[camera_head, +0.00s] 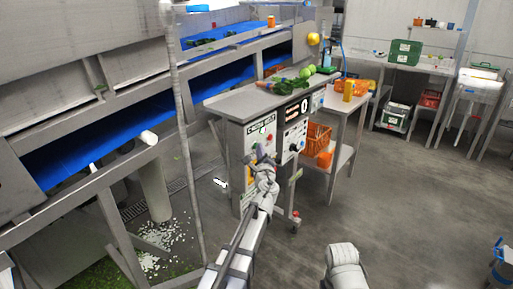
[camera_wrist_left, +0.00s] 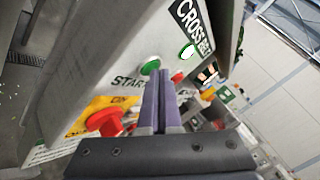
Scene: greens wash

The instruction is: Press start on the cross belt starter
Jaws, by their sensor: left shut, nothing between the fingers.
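The cross belt starter (camera_head: 239,150) is a grey box on the front of the steel bench, with a CROSS BELT label. In the left wrist view its face (camera_wrist_left: 120,55) is tilted. It carries a green START button (camera_wrist_left: 150,67), a red button (camera_wrist_left: 178,77), a green lamp (camera_wrist_left: 187,52) and a red mushroom knob on yellow (camera_wrist_left: 104,121). My left gripper (camera_head: 258,150) is in front of the box. Its purple fingers (camera_wrist_left: 160,76) are shut and empty, with tips appearing just beside the START button; I cannot tell whether they touch.
A second control panel (camera_head: 294,129) is right of the starter. Vegetables lie on the bench top (camera_head: 234,104). Blue conveyors (camera_head: 97,131) run at the left. Orange crates (camera_head: 317,137) stand on a side table. Open floor (camera_head: 407,215) lies to the right.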

